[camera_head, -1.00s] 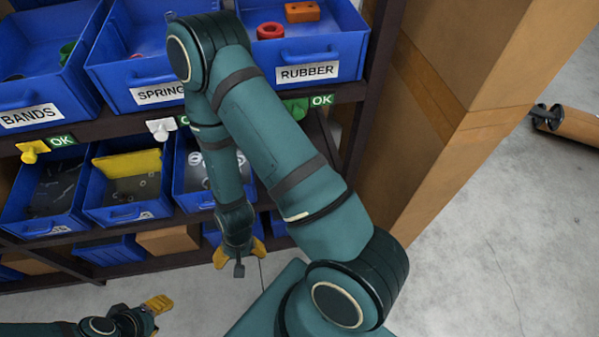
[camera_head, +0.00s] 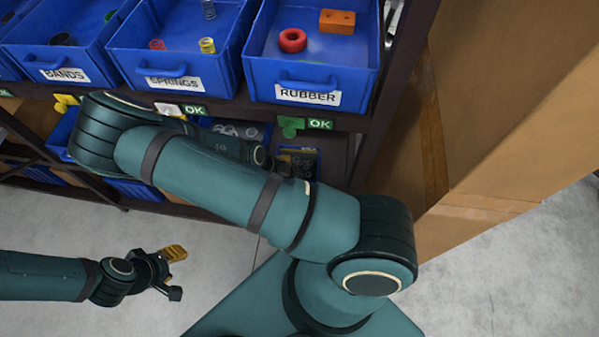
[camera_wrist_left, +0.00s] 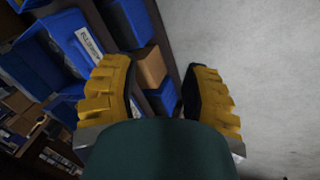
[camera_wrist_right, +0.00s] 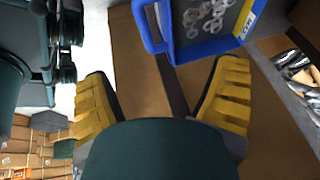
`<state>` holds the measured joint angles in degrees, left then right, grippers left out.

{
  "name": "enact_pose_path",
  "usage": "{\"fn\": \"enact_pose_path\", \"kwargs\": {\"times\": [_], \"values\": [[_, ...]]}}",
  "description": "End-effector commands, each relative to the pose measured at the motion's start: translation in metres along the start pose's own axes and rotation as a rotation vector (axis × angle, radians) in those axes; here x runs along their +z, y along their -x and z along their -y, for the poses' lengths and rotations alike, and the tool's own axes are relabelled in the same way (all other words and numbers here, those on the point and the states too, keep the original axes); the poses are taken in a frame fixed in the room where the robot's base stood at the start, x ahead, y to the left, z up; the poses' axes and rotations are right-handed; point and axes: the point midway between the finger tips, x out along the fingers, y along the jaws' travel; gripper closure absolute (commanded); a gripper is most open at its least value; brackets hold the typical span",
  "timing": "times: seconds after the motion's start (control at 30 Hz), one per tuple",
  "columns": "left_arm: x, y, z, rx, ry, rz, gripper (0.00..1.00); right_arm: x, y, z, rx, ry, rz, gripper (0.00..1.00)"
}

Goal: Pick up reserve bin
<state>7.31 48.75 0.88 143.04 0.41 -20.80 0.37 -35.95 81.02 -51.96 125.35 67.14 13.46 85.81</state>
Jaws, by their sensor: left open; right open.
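No label reading "reserve" is legible, so I cannot tell which bin is the reserve bin. In the right wrist view a blue bin (camera_wrist_right: 210,48) holds pale rings. It lies just beyond the fingertips of my right gripper (camera_wrist_right: 165,75), which is open and empty. In the head view that gripper is mostly hidden behind my arm, by the lower shelf, where a blue bin with rings (camera_head: 264,131) shows partly. My left gripper (camera_head: 178,273) is open and empty above the floor; the left wrist view shows its spread fingers (camera_wrist_left: 162,80) with blue bins beyond.
Blue bins labelled BANDS (camera_head: 50,55), SPRINGS (camera_head: 135,65) and RUBBER (camera_head: 345,85) stand on the upper shelf. Large cardboard boxes (camera_head: 480,110) stand to the right, close to the rack's dark post (camera_head: 400,110). The grey floor (camera_head: 70,225) is clear in front.

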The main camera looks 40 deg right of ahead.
Motion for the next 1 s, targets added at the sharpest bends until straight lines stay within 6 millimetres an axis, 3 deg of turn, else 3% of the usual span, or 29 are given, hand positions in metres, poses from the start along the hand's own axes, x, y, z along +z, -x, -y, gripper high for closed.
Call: {"fn": "enact_pose_path", "kwargs": {"times": [0.1,0.23,0.53,0.8,1.0], "values": [[0.005,-0.011,0.004,0.001,-0.002,0.009,0.53,0.001,-0.028,-0.001,0.005,-0.004,0.000,0.14],[0.008,-0.017,0.006,0.001,-0.005,0.016,0.53,0.001,-0.047,-0.001,0.004,-0.002,0.000,0.14],[0.011,-0.022,0.008,0.002,-0.007,0.022,0.53,0.002,-0.065,-0.002,0.002,0.002,0.000,0.14],[0.015,-0.035,0.013,0.003,-0.010,0.031,0.53,0.010,-0.102,-0.006,0.004,0.001,0.000,0.14],[0.015,-0.037,0.014,0.003,-0.011,0.030,0.53,0.010,-0.111,-0.006,0.002,0.004,0.001,0.14]]}}
